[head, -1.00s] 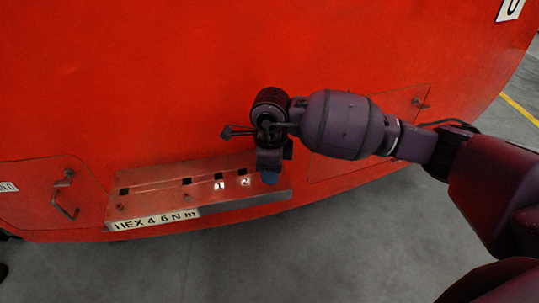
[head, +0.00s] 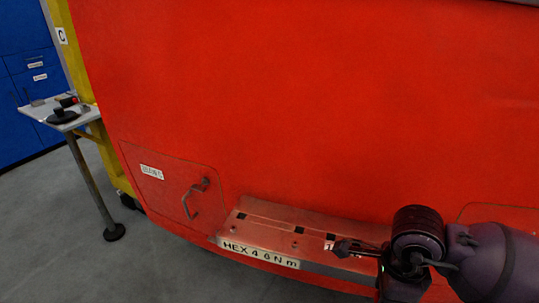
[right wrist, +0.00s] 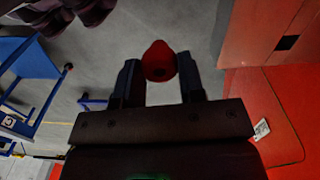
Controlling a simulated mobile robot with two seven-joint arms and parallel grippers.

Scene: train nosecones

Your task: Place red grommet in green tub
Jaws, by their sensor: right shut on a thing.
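The red grommet (right wrist: 160,62) is a small rounded piece with a dark hole, seen in the right wrist view. My right gripper (right wrist: 159,78) is shut on it, one dark finger on each side. In the head view my right arm comes in at the lower right, beside the ledge of the red nosecone. I see no green tub in either view. My left gripper is not in view.
The red nosecone (head: 300,110) fills most of the head view, with a ledge (head: 262,232) labelled HEX 4 6 N m and a handled hatch (head: 165,190). A small table (head: 40,108) with dark items stands left, before blue cabinets (head: 25,65). Grey floor lies between.

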